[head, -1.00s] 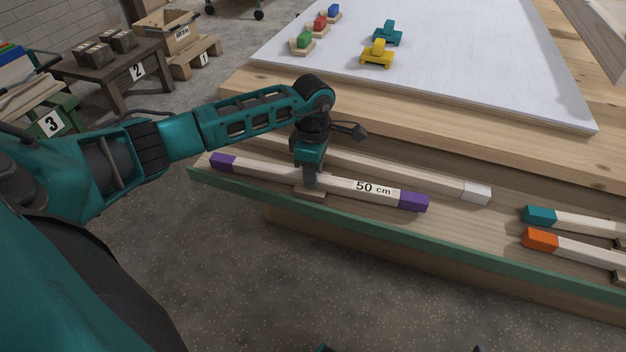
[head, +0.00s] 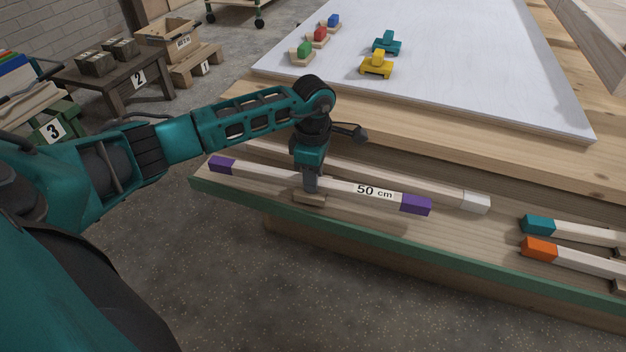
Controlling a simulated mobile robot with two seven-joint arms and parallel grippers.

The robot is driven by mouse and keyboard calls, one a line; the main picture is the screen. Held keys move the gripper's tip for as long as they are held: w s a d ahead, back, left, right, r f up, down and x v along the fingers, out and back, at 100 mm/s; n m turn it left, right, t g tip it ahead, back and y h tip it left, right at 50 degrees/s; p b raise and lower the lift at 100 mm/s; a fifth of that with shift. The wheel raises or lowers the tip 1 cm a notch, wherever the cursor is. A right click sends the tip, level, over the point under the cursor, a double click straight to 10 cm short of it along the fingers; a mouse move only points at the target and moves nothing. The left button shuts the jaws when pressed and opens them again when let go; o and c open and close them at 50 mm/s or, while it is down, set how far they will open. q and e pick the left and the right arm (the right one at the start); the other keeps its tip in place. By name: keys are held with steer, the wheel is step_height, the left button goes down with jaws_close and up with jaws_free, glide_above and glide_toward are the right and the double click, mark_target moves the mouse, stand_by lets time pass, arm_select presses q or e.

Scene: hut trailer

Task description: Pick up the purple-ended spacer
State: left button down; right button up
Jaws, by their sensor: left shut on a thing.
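The purple-ended spacer (head: 349,187) is a pale wooden bar with a purple block at each end and a "50 cm" label. It lies along the green-edged shelf at the front of the bench, over a small wooden rest. My left gripper (head: 311,188) points down onto the bar left of its label and is shut on it. The gripper hides a short part of the bar and its fingertips are hard to make out. I cannot tell whether the bar is clear of its rest. My right gripper is not in view.
A white-ended bar (head: 440,190) lies just behind the spacer. Teal-ended (head: 540,225) and orange-ended (head: 540,249) bars lie to the right. The shelf's green front edge (head: 400,246) runs below. A white board (head: 470,65) with small coloured blocks is on the bench top.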

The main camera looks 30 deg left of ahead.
arm_select(q)
step_height(320, 180, up, 18)
steer(key=p, duration=0.3)
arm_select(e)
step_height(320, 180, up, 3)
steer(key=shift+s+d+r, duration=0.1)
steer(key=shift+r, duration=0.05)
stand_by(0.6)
